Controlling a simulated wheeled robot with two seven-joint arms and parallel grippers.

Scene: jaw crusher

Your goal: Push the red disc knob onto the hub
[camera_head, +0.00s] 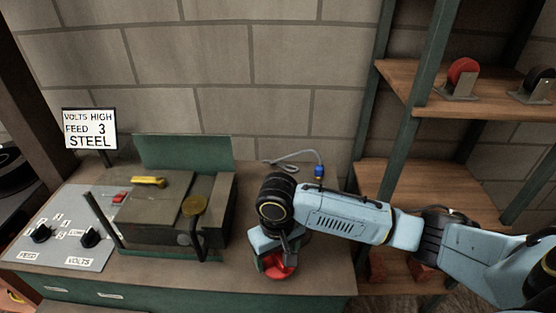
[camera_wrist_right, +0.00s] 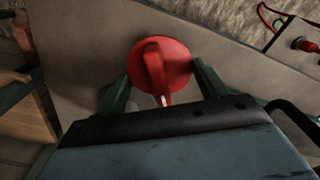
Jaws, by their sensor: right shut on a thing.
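The red disc knob (camera_wrist_right: 177,62) has a raised ridge with a white mark at its end. My right gripper (camera_wrist_right: 160,78) is shut on it, a green finger on either side. In the head view, my right gripper (camera_head: 277,256) points down over the front of the bench, right of the machine, with the red knob (camera_head: 282,271) partly hidden under it. I cannot tell whether the knob touches the bench top. I cannot make out the hub for certain. My left gripper is not in view.
A dark machine (camera_head: 160,220) with levers and a yellow handle stands left of my right gripper. A panel with two black knobs (camera_head: 70,228) lies further left. A blue plug on a cable (camera_head: 319,171) is behind. Shelves on the right hold another red disc (camera_head: 463,70).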

